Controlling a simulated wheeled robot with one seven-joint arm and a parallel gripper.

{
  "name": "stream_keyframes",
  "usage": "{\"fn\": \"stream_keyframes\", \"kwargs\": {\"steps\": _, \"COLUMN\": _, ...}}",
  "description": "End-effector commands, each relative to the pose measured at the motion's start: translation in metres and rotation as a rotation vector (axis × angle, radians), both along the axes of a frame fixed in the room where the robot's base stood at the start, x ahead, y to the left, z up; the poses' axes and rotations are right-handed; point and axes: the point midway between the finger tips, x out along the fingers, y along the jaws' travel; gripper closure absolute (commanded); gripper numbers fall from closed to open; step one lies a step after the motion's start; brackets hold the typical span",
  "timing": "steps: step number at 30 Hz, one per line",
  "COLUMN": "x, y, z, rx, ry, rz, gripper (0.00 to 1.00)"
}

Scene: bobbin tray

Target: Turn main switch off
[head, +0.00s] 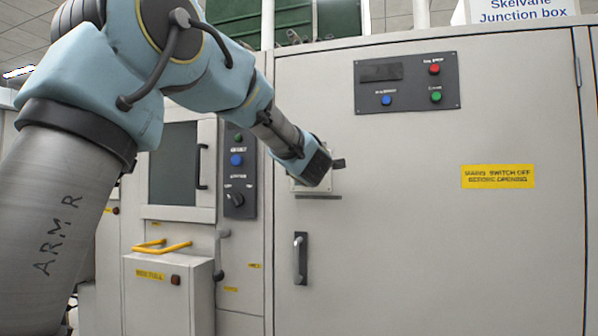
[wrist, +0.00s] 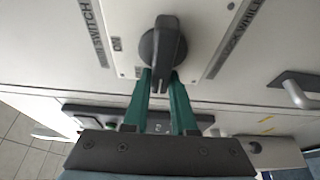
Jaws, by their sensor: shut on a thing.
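The main switch (wrist: 166,46) is a dark rotary knob with a bar handle on a pale plate, seen in the wrist view. Its bar runs up and down in that picture. An "ON" mark lies on the plate to its left. My gripper (wrist: 163,78) has its two green fingers on either side of the bar's near end and is shut on it. In the head view my gripper (head: 318,166) is at the switch plate (head: 326,184) on the large cabinet door, and the arm's end hides most of the knob.
The grey cabinet door (head: 420,240) has a door handle (head: 300,258) below the switch, a button panel (head: 407,83) at upper right and a yellow warning label (head: 498,176). Left of it are a narrow control panel (head: 238,170) and a low box with a yellow handle (head: 160,247).

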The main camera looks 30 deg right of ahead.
Motion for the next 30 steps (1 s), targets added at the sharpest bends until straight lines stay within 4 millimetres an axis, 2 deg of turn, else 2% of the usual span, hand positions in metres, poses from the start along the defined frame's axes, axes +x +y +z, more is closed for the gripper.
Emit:
{"fn": "stream_keyframes", "kwargs": {"steps": 8, "x": 0.001, "y": 0.001, "z": 0.0, "rx": -0.002, "ry": 0.001, "rz": 0.001, "gripper": 1.0}}
{"fn": "stream_keyframes", "kwargs": {"steps": 9, "x": 0.001, "y": 0.001, "z": 0.0, "rx": -0.002, "ry": 0.001, "rz": 0.001, "gripper": 0.73}}
{"fn": "stream_keyframes", "kwargs": {"steps": 17, "x": 0.0, "y": 0.0, "z": 0.0, "rx": -0.001, "ry": 0.0, "rz": 0.001, "gripper": 0.45}}
{"fn": "stream_keyframes", "kwargs": {"steps": 26, "x": -0.003, "y": 0.001, "z": 0.0, "rx": -0.001, "ry": 0.0, "rz": 0.0, "gripper": 0.45}}
{"fn": "stream_keyframes", "kwargs": {"steps": 30, "x": -0.02, "y": 0.007, "z": -0.001, "rx": -0.001, "ry": -0.001, "rz": -0.001, "gripper": 0.45}}
